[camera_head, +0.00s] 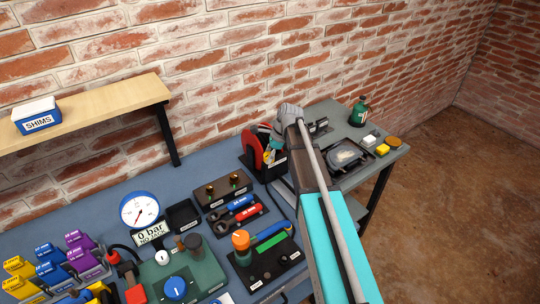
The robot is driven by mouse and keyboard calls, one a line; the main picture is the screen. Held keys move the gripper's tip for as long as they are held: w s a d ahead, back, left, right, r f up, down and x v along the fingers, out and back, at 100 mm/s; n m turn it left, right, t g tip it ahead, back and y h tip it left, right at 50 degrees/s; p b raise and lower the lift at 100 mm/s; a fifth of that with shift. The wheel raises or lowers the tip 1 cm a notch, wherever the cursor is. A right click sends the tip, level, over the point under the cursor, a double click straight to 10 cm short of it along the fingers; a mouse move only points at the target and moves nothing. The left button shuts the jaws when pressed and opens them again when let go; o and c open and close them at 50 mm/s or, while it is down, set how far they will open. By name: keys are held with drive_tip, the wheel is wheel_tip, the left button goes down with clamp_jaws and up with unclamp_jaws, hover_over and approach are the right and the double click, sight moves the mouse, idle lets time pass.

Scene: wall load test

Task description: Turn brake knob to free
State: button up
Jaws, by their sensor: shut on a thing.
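A red reel (251,149) in a dark stand with a white label is at the back of the blue-grey bench. My gripper (270,136) is at the upper right side of this reel unit, at the far end of my arm. It is shut on what appears to be the brake knob there. The fingertips and the knob are mostly hidden by the wrist and too small to make out. Small teal and yellow parts show just below the gripper. The knob's setting cannot be read.
A blue dial (176,288) on a green block, an orange knob (241,240) on a black block and a gauge (139,210) stand at front left. Red and blue tools (243,210) lie mid-bench. A green bottle (359,111) stands at right. A shelf (90,112) overhangs at left.

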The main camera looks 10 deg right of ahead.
drive_tip(key=shift+w+d, duration=0.1)
drive_tip(key=shift+w, duration=0.1)
drive_tip(key=o, duration=1.1)
drive_tip(key=shift+o, duration=0.2)
